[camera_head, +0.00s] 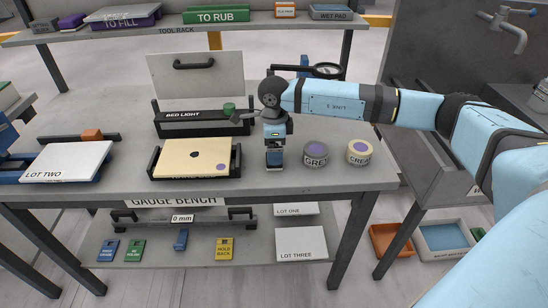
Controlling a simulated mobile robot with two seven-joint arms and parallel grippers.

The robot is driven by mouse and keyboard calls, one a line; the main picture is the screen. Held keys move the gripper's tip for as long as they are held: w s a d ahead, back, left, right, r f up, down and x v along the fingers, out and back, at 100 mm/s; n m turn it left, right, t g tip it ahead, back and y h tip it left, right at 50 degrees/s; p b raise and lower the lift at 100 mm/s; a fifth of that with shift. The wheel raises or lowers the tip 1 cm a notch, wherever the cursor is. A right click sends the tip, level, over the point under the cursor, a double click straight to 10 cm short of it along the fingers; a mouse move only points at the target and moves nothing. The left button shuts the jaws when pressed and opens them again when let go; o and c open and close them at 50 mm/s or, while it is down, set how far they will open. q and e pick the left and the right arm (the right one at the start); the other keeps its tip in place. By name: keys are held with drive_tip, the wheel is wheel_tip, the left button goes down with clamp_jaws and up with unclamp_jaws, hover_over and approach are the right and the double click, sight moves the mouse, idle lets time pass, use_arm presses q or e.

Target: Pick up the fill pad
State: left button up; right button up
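No label reading "fill pad" is legible. A purple block (72,21) lies on the rear tool rack, just left of the purple tray marked TO FILL (120,18). A small green knob-like piece (229,108) shows above the bed light box, beside a dark part of my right wrist. My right gripper (274,158) points down at the bench, right of the cream slab (193,157) and left of the GREY pot (316,153). Its fingertips are small and dark, so I cannot tell whether they hold anything. My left gripper is not in view.
The bed light box (190,122) and an upright handled panel (197,80) stand behind the slab. The LOT TWO slab (68,162) is at left, the CREAM pot (359,152) at right. The TO RUB tray (216,14) is on the rack. A lower shelf holds coloured cards.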

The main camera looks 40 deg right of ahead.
wheel_tip(320, 180, down, 3)
drive_tip(key=shift+f, duration=0.1)
drive_tip(key=c, duration=1.1)
drive_tip(key=shift+o, duration=0.2)
wheel_tip(320, 180, up, 20)
drive_tip(key=shift+p, duration=0.3)
drive_tip(key=o, duration=0.4)
drive_tip(key=shift+c, duration=1.4)
